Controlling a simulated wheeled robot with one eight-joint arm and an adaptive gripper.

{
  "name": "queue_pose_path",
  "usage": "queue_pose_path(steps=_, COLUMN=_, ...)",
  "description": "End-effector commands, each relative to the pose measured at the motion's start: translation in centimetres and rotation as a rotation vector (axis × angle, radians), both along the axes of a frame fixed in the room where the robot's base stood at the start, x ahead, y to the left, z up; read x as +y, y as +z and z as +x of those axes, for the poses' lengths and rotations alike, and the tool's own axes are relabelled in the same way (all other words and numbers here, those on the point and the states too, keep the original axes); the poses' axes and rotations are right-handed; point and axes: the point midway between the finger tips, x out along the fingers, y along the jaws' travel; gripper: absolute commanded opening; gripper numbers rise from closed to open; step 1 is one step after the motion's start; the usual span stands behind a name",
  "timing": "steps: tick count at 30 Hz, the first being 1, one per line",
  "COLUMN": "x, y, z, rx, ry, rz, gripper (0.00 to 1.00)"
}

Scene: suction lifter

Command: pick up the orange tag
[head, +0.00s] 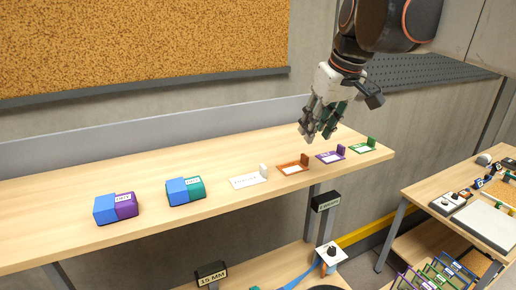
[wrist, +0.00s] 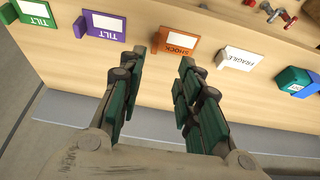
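The orange tag (head: 293,166) lies on the wooden shelf, a flat plate marked SHOCK with an upright tab at one end. In the wrist view the orange tag (wrist: 177,41) shows just beyond the fingertips, with its tab at the left. My gripper (head: 317,138) hangs above the shelf, near the orange and purple tags. In the wrist view my gripper (wrist: 172,52) has its two fingers apart, with nothing between them. The orange tag is not touched by the fingers, as far as the views show.
A white FRAGILE tag (head: 248,178) and a purple tag (head: 330,156) flank the orange one, and a green tag (head: 364,146) lies farther right. Two-coloured blocks (head: 116,207) (head: 186,190) stand at the left. A grey back wall strip (head: 150,132) runs behind the shelf (head: 60,215).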

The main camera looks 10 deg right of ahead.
Motion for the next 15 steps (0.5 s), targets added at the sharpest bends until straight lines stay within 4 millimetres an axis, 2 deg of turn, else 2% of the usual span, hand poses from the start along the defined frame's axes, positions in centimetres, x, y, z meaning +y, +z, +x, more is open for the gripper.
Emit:
queue_pose_path(steps=6, x=0.4, y=-3.2, z=1.3, rx=0.000, ry=0.001, rz=0.000, gripper=0.32)
queue_pose_path(steps=15, x=0.4, y=-5.2, z=2.3, rx=0.000, ry=-0.001, rz=-0.001, gripper=0.32)
